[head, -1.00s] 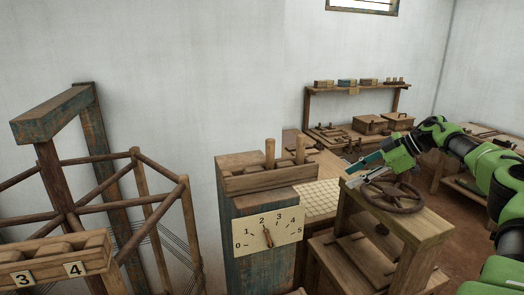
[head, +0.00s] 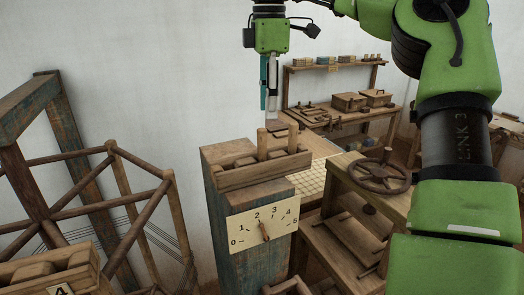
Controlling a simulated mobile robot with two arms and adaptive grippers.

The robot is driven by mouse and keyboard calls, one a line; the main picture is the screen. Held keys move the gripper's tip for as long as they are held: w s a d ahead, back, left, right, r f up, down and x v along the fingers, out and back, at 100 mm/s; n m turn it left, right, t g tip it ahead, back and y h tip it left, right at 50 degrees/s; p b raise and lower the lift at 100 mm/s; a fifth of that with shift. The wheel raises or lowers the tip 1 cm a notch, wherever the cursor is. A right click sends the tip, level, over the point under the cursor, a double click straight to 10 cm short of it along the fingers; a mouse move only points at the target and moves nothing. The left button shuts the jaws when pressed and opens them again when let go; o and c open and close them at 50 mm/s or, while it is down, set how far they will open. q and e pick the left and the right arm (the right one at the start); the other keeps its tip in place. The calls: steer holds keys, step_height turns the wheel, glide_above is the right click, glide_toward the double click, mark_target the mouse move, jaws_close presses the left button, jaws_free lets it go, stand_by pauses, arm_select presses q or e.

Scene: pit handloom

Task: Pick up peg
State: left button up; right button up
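Two light wooden pegs stand upright in a wooden rack on top of the blue-grey post (head: 222,215). The left peg (head: 262,144) and the right peg (head: 292,138) rise above the rack's front rail (head: 265,172). My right gripper (head: 268,112) hangs down from above, its fingers pointing at the rack and its tips a little above the left peg. The fingers are seen nearly edge on, so the gap between them does not show clearly. No peg shows between them. My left gripper is not in view.
A dial plate (head: 264,229) numbered 0 to 5 is on the post's front. A handwheel (head: 380,175) sits on a wooden stand to the right. A wooden frame (head: 140,165) stands at left. Shelves with boxes (head: 350,101) are behind.

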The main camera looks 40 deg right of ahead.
mark_target(262, 129)
steer(key=f, duration=0.4)
steer(key=shift+w+a+f, duration=0.1)
steer(key=shift+w+f, duration=0.05)
steer(key=shift+w, duration=0.1)
steer(key=f+p, duration=0.2)
steer(key=f, duration=0.1)
steer(key=f+p, duration=0.1)
steer(key=shift+w+a+f+p, duration=0.25)
steer(key=shift+a+p, duration=0.1)
steer(key=shift+w+f, duration=0.1)
steer(key=shift+f, duration=0.3)
jaws_close()
